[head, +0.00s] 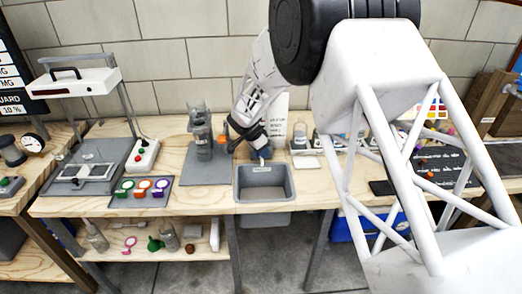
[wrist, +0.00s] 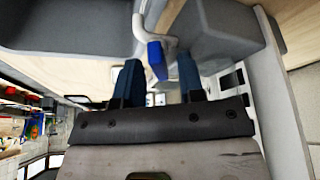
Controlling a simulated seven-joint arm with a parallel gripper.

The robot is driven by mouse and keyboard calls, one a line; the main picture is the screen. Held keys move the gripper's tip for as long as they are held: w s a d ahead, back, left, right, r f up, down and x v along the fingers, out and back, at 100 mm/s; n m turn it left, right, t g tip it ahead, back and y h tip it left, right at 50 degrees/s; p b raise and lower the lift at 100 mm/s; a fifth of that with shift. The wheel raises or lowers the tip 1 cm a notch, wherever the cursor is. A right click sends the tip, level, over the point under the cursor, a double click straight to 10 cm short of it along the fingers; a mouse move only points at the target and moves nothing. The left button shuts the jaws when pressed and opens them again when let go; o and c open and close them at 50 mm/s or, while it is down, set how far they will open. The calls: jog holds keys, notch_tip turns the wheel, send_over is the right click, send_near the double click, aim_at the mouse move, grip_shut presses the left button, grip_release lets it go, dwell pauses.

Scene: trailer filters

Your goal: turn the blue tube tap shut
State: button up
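The blue tap piece (wrist: 157,60) shows in the wrist view at the end of a pale bent tube (wrist: 146,30). It lies between the two dark blue fingers of my gripper (wrist: 159,66), with a visible gap on each side. My gripper is open around it, and I see no contact. In the head view, my gripper (head: 262,141) points down at the back edge of the grey sink basin (head: 262,199), beside a small blue patch (head: 265,152). The arm hides much of the tap there, and I cannot tell the tap's turn angle.
A small clear bottle (head: 300,134) stands to the right. A panel with coloured rings (head: 141,189) lies further left. Bare wooden bench (head: 205,202) shows left of the basin.

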jog(key=shift+n, duration=0.3)
jog(key=n, duration=0.3)
jog(key=n+t+y, duration=0.1)
jog(key=n, duration=0.1)
jog(key=shift+d+n+t+y, duration=0.1)
jog(key=shift+n+t+y, duration=0.2)
jog(key=shift+n, duration=0.1)
jog(key=shift+s+n+t+y, duration=0.15)
jog(key=shift+n+y, duration=0.3)
jog(key=shift+n, duration=0.7)
jog(key=shift+w+n+t+y, duration=0.15)
jog(key=shift+n+y, duration=0.3)
jog(key=shift+n, duration=0.7)
jog(key=shift+s+n, duration=0.1)
jog(key=shift+n, duration=0.5)
jog(key=s+d+r, duration=0.4)
jog(key=s+r, duration=0.7)
jog(key=s+d+r, duration=0.4)
jog(key=s+r, duration=0.7)
